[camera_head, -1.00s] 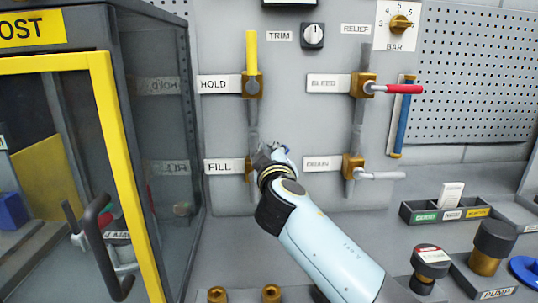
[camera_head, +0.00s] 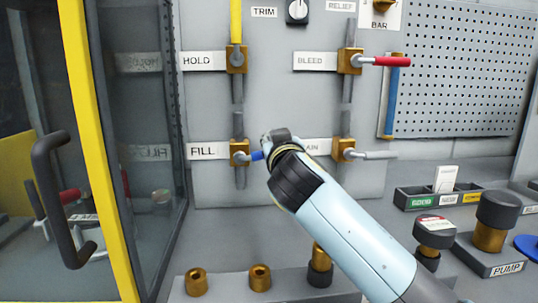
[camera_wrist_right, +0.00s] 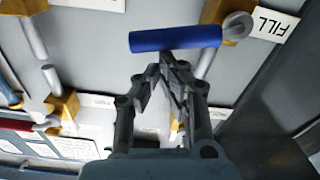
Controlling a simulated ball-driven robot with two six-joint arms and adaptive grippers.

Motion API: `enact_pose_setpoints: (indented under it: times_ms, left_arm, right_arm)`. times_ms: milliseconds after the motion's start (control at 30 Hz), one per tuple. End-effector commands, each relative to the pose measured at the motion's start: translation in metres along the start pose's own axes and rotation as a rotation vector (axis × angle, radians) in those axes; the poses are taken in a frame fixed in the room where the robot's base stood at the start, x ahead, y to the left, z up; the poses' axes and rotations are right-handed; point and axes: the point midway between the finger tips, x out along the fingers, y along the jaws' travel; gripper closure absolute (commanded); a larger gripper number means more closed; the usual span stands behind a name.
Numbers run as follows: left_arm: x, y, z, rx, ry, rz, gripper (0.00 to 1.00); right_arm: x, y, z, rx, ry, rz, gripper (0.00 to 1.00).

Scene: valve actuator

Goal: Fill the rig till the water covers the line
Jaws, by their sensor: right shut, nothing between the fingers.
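The FILL valve (camera_head: 239,152) is a brass block on the grey panel, with a short blue handle (camera_head: 257,155) pointing right. The handle fills the upper middle of the right wrist view (camera_wrist_right: 175,39). My right gripper (camera_wrist_right: 168,62) is shut and empty, its fingertips right by the underside of the handle in that view; whether they touch is unclear. In the head view my right wrist (camera_head: 280,140) hides the fingers and part of the DRAIN label. A blue upright tube or bar (camera_head: 391,95) stands on the panel's right; no line on it is legible. My left gripper is out of view.
The HOLD valve (camera_head: 236,59) has a yellow lever pointing up. The BLEED valve (camera_head: 350,61) has a red handle and the DRAIN valve (camera_head: 343,150) a grey one, both pointing right. A glass door (camera_head: 150,180) stands left. The PUMP knob (camera_head: 490,238) is lower right.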

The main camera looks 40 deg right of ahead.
Motion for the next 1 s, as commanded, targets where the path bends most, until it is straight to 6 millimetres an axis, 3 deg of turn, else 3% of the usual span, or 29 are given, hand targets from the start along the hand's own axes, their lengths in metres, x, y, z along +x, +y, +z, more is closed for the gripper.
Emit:
enact_pose_setpoints:
  times_ms: [33,300,1000]
  left_arm:
    - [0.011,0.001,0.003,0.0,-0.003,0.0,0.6]
    - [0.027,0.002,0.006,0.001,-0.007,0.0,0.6]
    - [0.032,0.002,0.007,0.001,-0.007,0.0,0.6]
  right_arm:
    - [0.0,0.0,0.009,0.03,-0.001,0.001,1.0]
    - [0.0,0.003,0.017,0.105,-0.002,0.002,1.0]
    - [0.0,0.004,0.02,0.101,-0.001,0.003,1.0]
